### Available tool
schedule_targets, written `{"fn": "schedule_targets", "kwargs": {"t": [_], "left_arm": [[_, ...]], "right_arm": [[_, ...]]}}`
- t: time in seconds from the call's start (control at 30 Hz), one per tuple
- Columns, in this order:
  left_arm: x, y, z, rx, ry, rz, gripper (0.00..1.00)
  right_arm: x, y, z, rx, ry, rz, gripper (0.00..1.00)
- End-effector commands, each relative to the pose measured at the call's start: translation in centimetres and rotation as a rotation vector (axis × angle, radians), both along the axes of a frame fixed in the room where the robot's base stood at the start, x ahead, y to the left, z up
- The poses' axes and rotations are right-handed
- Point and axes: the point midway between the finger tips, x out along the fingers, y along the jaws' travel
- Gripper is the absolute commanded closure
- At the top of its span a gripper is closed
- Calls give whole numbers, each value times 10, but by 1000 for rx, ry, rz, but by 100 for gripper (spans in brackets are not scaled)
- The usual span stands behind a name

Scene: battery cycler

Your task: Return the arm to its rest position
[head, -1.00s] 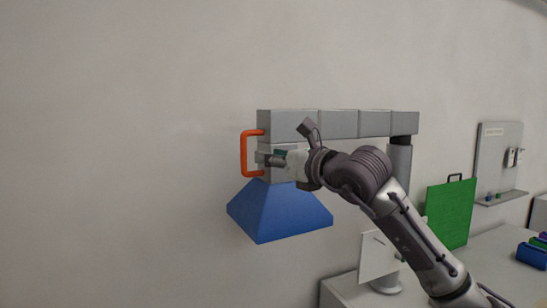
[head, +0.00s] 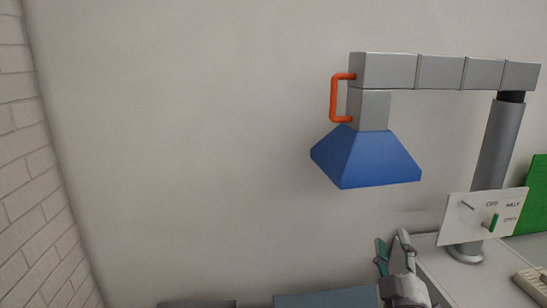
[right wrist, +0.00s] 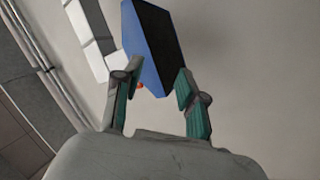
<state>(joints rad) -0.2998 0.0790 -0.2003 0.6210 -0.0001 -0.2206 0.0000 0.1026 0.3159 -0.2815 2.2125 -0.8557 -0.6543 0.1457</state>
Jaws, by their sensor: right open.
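My right gripper (head: 392,252) is low in the head view, its two fingers pointing up, open and empty. It is below the blue hood (head: 366,160) and apart from it. In the right wrist view the open fingers (right wrist: 160,75) stand on either side of the view, with the blue hood (right wrist: 148,45) beyond them. The hood hangs from a jointed grey extraction arm (head: 440,72). An orange handle (head: 334,98) sits on its left side, with nothing on it. Most of my right arm is out of the head view. My left gripper is not in view.
A white panel (head: 475,225) with position labels and a green lever (head: 491,221) stands by the grey post (head: 499,145). A keyboard (head: 532,283) lies at the lower right, near a green board (head: 534,195). The wall area left of the hood is bare.

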Motion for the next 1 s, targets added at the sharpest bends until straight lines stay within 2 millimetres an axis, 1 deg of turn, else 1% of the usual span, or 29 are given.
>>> {"fn": "schedule_targets", "kwargs": {"t": [0.03, 0.07, 0.1, 0.17, 0.2, 0.27, 0.3, 0.4, 0.5, 0.6, 0.7, 0.83, 0.87, 0.9, 1.0], "left_arm": [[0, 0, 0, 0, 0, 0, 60], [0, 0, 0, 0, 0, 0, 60], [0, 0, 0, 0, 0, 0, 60], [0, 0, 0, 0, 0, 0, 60], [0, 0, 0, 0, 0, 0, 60], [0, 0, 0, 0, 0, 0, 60], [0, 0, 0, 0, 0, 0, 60], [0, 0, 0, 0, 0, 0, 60], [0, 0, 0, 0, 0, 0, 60], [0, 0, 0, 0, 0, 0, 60], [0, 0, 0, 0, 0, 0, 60], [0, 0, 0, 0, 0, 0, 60], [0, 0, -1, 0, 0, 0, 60], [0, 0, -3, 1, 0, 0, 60], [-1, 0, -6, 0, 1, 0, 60]], "right_arm": [[-10, -9, -38, 95, 119, -27, 59], [-17, -14, -60, 148, 190, -44, 59], [-27, -20, -89, 214, 285, -66, 59], [-47, -24, -130, 306, 428, -96, 59], [-62, -25, -157, 362, 524, -115, 59], [-88, -23, -193, 436, 665, -139, 59], [-105, -22, -213, 480, 749, -150, 59], [-146, -14, -251, 562, 931, -173, 59], [-181, -5, -276, 624, 1075, -186, 59], [-214, 3, -295, 668, 1202, -193, 59], [-245, 12, -308, 709, 1316, -197, 59], [-284, 24, -319, 755, 1457, -195, 59], [-290, 26, -323, 761, 1483, -195, 59], [-283, 26, -339, 756, 1480, -198, 59], [-275, 26, -370, 753, 1488, -202, 59]]}}
